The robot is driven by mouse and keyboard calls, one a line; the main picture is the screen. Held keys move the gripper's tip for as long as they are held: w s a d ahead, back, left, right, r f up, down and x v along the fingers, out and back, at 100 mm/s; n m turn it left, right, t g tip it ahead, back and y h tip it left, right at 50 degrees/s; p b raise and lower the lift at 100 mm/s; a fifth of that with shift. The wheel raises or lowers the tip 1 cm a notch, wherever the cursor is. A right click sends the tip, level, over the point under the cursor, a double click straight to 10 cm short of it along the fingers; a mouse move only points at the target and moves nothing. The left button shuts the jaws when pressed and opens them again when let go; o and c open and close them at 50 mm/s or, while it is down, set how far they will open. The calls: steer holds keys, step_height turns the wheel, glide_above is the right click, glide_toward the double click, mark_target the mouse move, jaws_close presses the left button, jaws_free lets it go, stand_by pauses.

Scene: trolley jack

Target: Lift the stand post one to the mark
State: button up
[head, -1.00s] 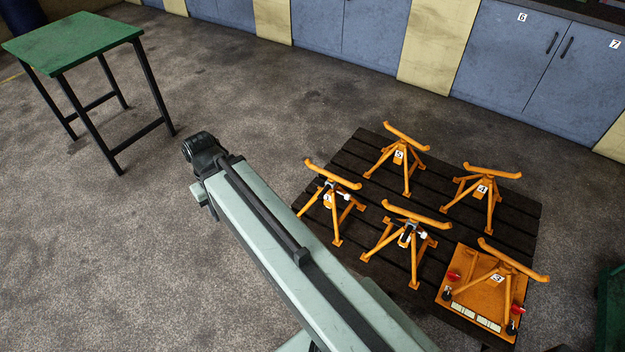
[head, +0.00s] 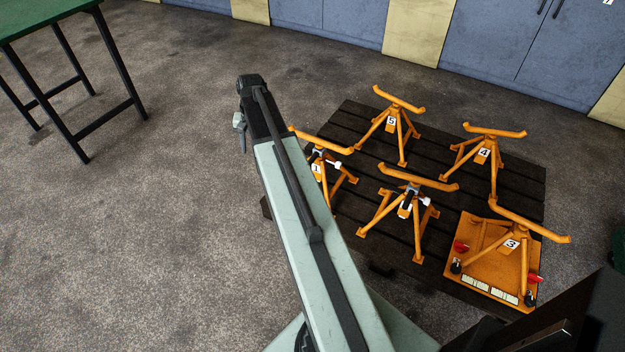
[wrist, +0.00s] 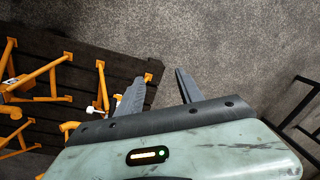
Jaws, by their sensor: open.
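Stand one (head: 318,168) is an orange three-legged stand with a curved top bar, labelled 1, at the left of the dark slatted pallet in the head view. My arm hides part of it. A white knob shows at its post. No height mark can be made out. Orange stand legs show left of the fingers in the wrist view.
The dark pallet (head: 345,118) also carries stand two (head: 410,200), stand three (head: 511,244) on an orange plate, stand four (head: 483,152) and stand five (head: 393,121). A green table (head: 45,18) stands upper left. Floor between is clear. Blue cabinets (head: 480,40) line the back.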

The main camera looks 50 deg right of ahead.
steer(key=d+f+m+b, duration=0.2)
steer(key=d+f+b, duration=0.2)
steer(key=d+f, duration=0.3)
steer(key=d+f+m+b, duration=0.2)
steer(key=d+f+b, duration=0.15)
steer(key=d, duration=0.55)
steer(key=m+t+b, duration=0.1)
steer(key=m+b, duration=0.1)
steer(key=b, duration=0.2)
glide_toward(312, 159)
steer(key=f, duration=0.1)
steer(key=b+x, duration=0.7)
steer(key=x, duration=0.1)
steer(key=shift+w+f, duration=0.15)
jaws_close()
